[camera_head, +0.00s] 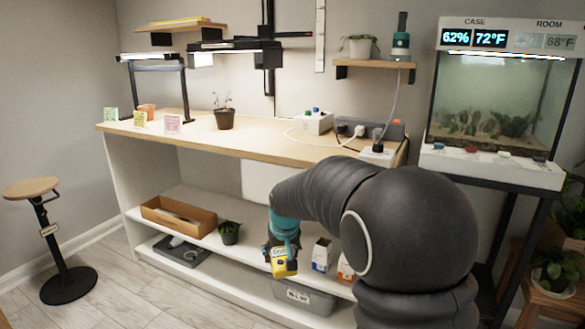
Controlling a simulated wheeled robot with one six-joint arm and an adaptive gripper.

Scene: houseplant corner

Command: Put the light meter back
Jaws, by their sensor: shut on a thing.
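My gripper (281,246) is in front of the shelving bench, low and right of the picture's middle. It is shut on a small yellow item with a pale label or display, which looks like the light meter (284,268). The item hangs below the fingers, clear of the lower shelf's front as seen here. The markings on it are too small to read. My arm hides part of the bench's right side.
A grey bin (304,297) sits beneath. The benchtop (255,137) has free room around a dark pot (224,119). A stool (66,285) stands left; a glass case (500,100) stands right.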

